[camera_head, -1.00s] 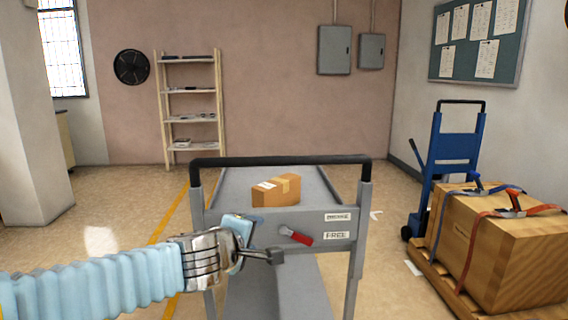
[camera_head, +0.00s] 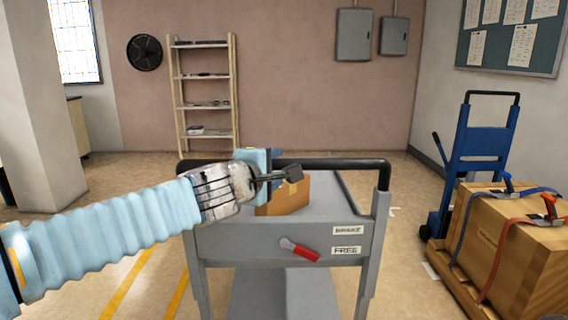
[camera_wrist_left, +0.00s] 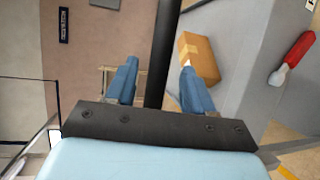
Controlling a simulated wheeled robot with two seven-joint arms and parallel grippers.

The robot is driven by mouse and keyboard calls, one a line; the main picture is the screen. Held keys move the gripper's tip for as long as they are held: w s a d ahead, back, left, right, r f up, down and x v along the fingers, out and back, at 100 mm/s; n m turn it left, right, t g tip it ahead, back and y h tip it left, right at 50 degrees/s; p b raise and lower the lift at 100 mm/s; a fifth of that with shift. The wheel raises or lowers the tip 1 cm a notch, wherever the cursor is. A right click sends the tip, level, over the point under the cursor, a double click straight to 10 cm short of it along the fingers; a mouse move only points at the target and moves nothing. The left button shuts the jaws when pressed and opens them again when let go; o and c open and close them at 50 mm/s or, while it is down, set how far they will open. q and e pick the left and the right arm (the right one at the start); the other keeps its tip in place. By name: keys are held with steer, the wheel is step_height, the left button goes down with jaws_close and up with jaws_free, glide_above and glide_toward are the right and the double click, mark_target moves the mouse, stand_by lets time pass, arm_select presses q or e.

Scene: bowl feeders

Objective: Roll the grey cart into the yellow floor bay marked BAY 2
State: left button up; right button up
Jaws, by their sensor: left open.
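The grey cart (camera_head: 215,243) stands in front of me with its black push handle (camera_head: 345,163) towards me. A red-gripped lever (camera_head: 303,251) on its end panel points down and right, beside the FREE label (camera_head: 346,250). My left gripper (camera_head: 283,166) is open at the left-middle part of the handle. In the left wrist view the black handle bar (camera_wrist_left: 163,45) runs between its two blue fingers (camera_wrist_left: 157,78); I cannot tell whether they touch it. Yellow floor lines (camera_head: 128,285) show left of the cart. No BAY 2 marking is visible. My right gripper is not in view.
A cardboard box (camera_head: 288,198) rides on the cart. A blue hand truck (camera_head: 482,143) and a strapped crate (camera_head: 515,255) on a pallet stand to the right. A shelf (camera_head: 205,105) is at the back wall, a pillar (camera_head: 45,110) at left. The floor between looks clear.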

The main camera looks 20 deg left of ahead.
mark_target(283, 163)
arm_select(q)
steer(key=x, duration=0.5)
steer(key=shift+w+f, duration=0.1)
steer(key=shift+w, duration=0.3)
jaws_close()
